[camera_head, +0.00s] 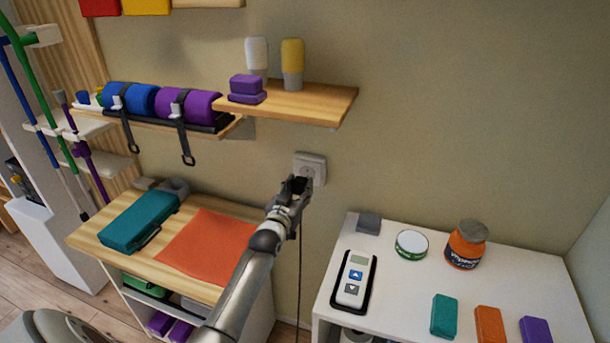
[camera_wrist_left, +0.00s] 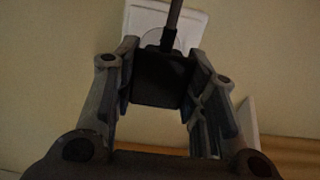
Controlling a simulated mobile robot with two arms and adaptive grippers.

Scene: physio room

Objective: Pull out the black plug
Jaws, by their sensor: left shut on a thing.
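The white wall socket (camera_head: 312,163) is on the wall below the wooden shelf, and also shows in the left wrist view (camera_wrist_left: 190,22). My left gripper (camera_head: 298,186) is in front of it. In the left wrist view the fingers of my left gripper (camera_wrist_left: 163,85) are shut on the black plug (camera_wrist_left: 160,78), one finger on each side. The plug's cable (camera_head: 299,260) hangs down the wall toward the floor. The gripper hides most of the plug in the head view, and I cannot tell how deep the plug sits in the socket. My right gripper is not in view.
A wooden-topped cabinet (camera_head: 88,232) with a teal case (camera_head: 138,220) and an orange sheet (camera_head: 208,247) stands left of the socket. A white table (camera_head: 410,300) with a remote (camera_head: 355,280) and an orange jar (camera_head: 466,246) stands right. A shelf (camera_head: 320,102) juts out above.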

